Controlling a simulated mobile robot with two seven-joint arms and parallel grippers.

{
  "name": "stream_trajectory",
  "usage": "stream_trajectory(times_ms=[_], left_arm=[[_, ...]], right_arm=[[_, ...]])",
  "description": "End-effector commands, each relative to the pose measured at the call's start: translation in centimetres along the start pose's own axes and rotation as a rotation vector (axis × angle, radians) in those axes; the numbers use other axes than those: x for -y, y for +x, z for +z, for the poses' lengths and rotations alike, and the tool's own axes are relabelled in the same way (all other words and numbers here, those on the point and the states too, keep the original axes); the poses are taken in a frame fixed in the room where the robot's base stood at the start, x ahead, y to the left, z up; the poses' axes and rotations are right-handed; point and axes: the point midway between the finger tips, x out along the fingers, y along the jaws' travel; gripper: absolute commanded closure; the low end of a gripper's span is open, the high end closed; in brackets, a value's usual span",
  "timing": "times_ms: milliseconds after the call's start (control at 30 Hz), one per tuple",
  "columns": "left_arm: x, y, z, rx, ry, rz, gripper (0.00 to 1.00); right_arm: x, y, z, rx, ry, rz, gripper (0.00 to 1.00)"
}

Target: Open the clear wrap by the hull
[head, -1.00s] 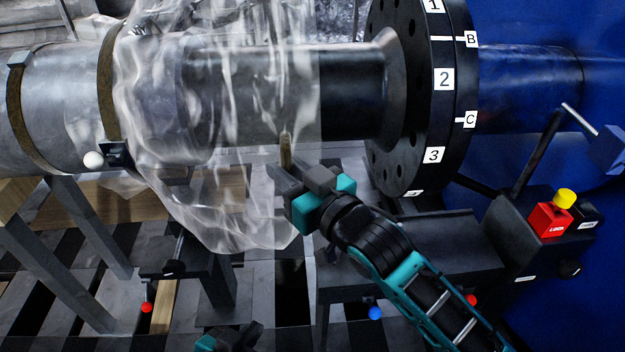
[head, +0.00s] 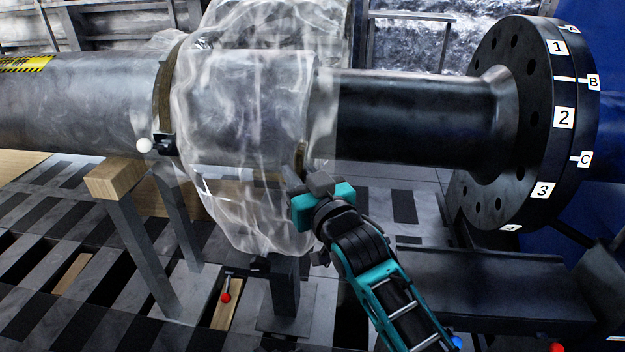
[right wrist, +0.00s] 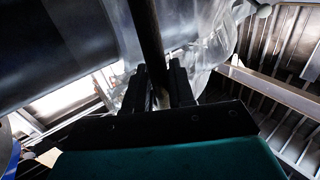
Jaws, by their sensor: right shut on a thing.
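The clear wrap (head: 240,205) hangs in loose folds around the grey pipe, left of the black flange (head: 505,120). Its right edge lies over the dark pipe section. My right gripper (head: 296,178) is at the lower right edge of the wrap, shut on a thin brown bar (head: 299,158). The right wrist view shows the same bar (right wrist: 147,40) between the fingers, with clear film behind it. How the bar joins the wrap is hard to see. My left gripper is not in view.
A brown band with a dark clamp (head: 165,146) and white ball (head: 143,146) circles the pipe at the wrap's left end. A wood-topped stand (head: 115,180) is below. A dark bench (head: 485,285) stands right of my arm. Bare dark pipe (head: 410,120) lies between wrap and flange.

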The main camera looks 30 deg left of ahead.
Motion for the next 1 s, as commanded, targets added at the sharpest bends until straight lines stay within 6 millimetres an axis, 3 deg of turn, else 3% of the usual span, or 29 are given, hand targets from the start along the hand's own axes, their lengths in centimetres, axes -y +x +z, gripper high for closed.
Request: stream_trajectory(times_ms=[467,500,667,1000], left_arm=[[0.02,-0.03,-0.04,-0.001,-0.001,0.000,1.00],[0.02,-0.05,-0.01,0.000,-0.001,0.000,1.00],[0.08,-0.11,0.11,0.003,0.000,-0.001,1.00],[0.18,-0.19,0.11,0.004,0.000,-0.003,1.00]], right_arm=[[0.35,0.34,-0.02,-0.001,-0.001,-0.001,1.00],[0.34,0.34,-0.02,-0.001,-0.001,-0.001,0.73],[0.30,0.33,0.00,-0.001,0.000,0.000,0.58],[0.24,-0.08,0.01,0.000,0.001,0.001,0.58]])
